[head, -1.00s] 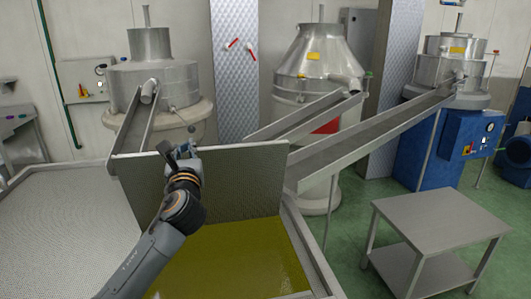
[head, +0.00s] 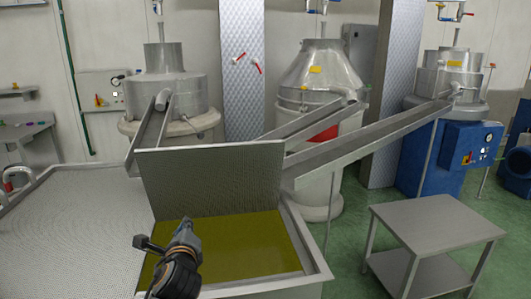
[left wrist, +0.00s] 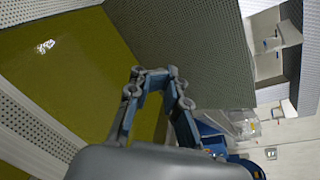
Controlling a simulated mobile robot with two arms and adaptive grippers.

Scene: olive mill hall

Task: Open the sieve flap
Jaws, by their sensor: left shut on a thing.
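The sieve flap (head: 213,180) is a grey perforated plate. It stands nearly upright at the back of the opening in the head view, with yellow-green oil (head: 245,240) uncovered in front of it. My left gripper (head: 184,225) is over the oil, in front of and below the flap's top edge. In the left wrist view its blue-padded fingers (left wrist: 157,75) are drawn together, with the flap (left wrist: 190,45) behind and to the right. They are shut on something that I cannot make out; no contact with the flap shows. My right gripper is not in view.
The tank's perforated cover (head: 75,225) lies flat on the left, and its metal rim (head: 305,240) runs around the oil. Sloping chutes (head: 350,145) lead down behind the flap. A steel table (head: 440,220) stands on the right, with green floor around it.

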